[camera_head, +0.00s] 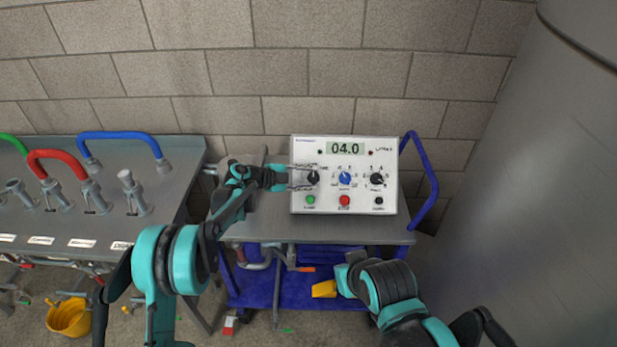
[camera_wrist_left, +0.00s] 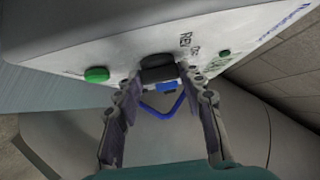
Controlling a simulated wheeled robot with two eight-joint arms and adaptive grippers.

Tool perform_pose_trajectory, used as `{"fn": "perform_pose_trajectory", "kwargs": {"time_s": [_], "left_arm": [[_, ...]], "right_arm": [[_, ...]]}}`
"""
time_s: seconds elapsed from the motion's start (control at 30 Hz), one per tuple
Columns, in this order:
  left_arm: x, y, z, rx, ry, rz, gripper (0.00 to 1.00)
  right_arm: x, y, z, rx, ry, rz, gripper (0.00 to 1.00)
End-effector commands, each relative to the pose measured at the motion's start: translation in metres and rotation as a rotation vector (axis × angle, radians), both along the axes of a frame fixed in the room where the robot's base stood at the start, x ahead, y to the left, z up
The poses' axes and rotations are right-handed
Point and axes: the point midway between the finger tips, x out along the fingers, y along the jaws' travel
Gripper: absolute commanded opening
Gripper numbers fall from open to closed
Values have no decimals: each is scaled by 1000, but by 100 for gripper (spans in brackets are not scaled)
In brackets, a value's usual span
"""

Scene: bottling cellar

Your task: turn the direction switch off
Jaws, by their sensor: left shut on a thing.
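A white control box (camera_head: 298,205) with a display reading 04.0 stands on a grey-topped cart. The direction switch (camera_head: 314,177) is the black knob at the left of its row of three knobs. My left gripper (camera_head: 303,178) reaches it from the left, its fingers shut on the knob. In the left wrist view the black knob (camera_wrist_left: 157,68) sits between the fingertips, next to printed lettering that includes "REV". The fingers partly cover its markings in the head view, so I cannot tell its exact setting.
A blue knob (camera_head: 345,178) and another black knob (camera_head: 377,179) sit right of the switch. Green (camera_head: 310,200), red (camera_head: 344,200) and black (camera_head: 379,201) buttons line up below. A blue cart handle (camera_head: 427,185) and a large grey tank (camera_head: 540,200) stand to the right.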

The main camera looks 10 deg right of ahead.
Motion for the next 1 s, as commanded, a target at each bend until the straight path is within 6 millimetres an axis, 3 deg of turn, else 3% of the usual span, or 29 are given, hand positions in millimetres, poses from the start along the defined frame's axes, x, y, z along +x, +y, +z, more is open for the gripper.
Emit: {"fn": "perform_pose_trajectory", "kwargs": {"time_s": [0.4, 0.43, 0.5, 0.83, 1.0], "left_arm": [[-1, -1, -1, 6, -2, -7, 10], [0, -1, -1, 6, -2, -7, 44], [0, -1, -1, 6, -1, -6, 60], [0, 2, 1, 5, -1, -4, 60], [-4, 21, 10, 5, -2, -2, 60]], "right_arm": [[0, 0, 0, 0, 0, 0, 0], [0, 0, 0, 0, 0, 0, 0], [0, 0, 0, 0, 0, 0, 0], [0, 0, 0, 0, 0, 0, 0], [0, 0, 0, 0, 0, 0, 0]]}}
